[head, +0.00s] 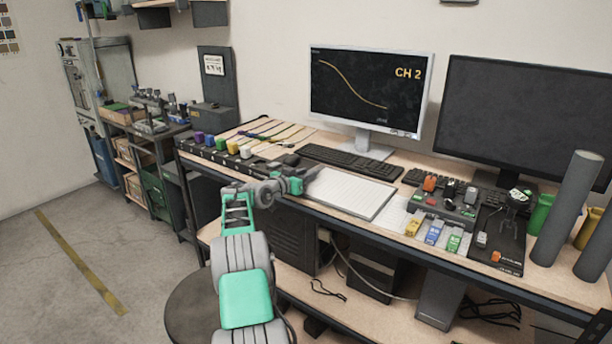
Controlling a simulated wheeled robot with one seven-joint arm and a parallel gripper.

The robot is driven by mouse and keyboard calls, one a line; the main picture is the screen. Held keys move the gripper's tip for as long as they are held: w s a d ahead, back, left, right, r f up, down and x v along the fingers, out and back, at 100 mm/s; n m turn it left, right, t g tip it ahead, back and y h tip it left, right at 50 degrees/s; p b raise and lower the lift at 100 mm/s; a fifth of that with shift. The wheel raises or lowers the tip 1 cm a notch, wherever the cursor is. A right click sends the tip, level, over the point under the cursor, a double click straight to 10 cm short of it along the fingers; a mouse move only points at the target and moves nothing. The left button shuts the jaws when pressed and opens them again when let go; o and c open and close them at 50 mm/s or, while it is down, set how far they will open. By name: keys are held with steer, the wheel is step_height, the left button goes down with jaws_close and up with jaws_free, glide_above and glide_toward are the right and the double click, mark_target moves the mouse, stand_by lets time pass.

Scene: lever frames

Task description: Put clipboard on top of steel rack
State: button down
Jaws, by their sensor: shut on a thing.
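The clipboard (352,193) looks like a flat board with a white sheet and a dark edge. It is at the front of the desk, below the monitor. My gripper (306,181) is at its left end, shut on that end. The fingertips are small and partly hidden by the gripper body. I cannot tell whether the clipboard rests on the desk or is slightly lifted. A grey metal rack (97,72) stands against the wall at the far left, likely the steel rack; its top is only partly clear to see.
The desk (293,205) holds a keyboard (345,164), a lit monitor (366,90), a dark monitor (520,110) and a row of coloured blocks (220,144). Small devices and grey tubes (568,205) crowd the right. A round stool (195,305) stands in front. The floor at left is open.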

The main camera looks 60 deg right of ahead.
steer(key=shift+f, duration=0.1)
steer(key=c, duration=1.2)
jaws_free()
steer(key=shift+f, duration=0.1)
steer(key=shift+o, duration=0.2)
